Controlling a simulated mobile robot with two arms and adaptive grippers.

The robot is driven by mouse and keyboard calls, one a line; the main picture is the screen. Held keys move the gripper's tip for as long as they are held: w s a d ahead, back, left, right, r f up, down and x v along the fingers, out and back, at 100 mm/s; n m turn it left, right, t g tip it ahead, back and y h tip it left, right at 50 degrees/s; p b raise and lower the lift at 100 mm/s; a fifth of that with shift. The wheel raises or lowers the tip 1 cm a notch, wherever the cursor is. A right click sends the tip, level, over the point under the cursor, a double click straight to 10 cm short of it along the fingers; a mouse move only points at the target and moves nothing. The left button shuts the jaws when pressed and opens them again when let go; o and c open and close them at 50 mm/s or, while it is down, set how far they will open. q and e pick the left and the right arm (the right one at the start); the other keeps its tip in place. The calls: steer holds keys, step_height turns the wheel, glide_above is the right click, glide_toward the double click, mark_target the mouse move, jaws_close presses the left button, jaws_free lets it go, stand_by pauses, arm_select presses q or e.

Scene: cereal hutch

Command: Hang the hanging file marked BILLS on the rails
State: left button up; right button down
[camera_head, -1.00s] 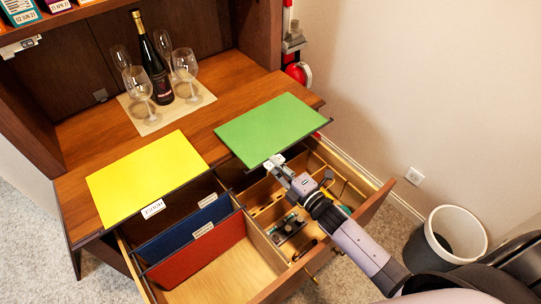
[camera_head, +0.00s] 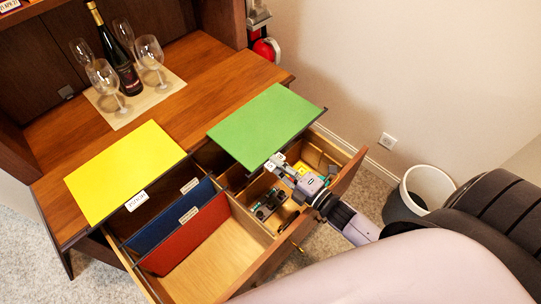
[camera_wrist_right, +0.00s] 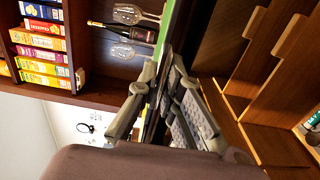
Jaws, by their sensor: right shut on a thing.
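My right gripper (camera_head: 277,165) is shut on the front edge of a green file (camera_head: 265,127), near a pale tab. The green file is held nearly flat, overlapping the hutch's wooden top and the drawer's back; in the right wrist view its edge (camera_wrist_right: 167,30) runs between the fingers (camera_wrist_right: 165,92). I cannot read its label, so BILLS is not confirmed. The drawer (camera_head: 262,277) is open. A blue file (camera_head: 160,235) and a red file (camera_head: 187,240) hang upright in its left part, with white tabs. The rails are hard to make out. My left gripper is out of view.
A yellow file (camera_head: 124,172) with a white label lies flat at left. A bottle (camera_head: 125,72) and several glasses stand on a mat (camera_head: 166,92) behind. The drawer's right part has dividers and small items (camera_head: 268,206). A bin (camera_head: 425,188) stands right. The front left compartment has room.

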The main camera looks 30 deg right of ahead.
steer(key=shift+p+v, duration=0.4)
steer(key=shift+v, duration=2.1)
steer(key=s+a+r+m+h, duration=0.1)
steer(key=a+r+h, duration=0.1)
steer(key=a+r, duration=0.6)
steer(key=s+d+r+m+h, duration=0.1)
steer(key=r+h, duration=0.1)
steer(key=r, duration=0.3)
steer(key=d+r+m+t+h, duration=0.1)
steer(key=d+r+m+h, duration=0.1)
steer(key=r, duration=0.4)
steer(key=shift+s, duration=0.4)
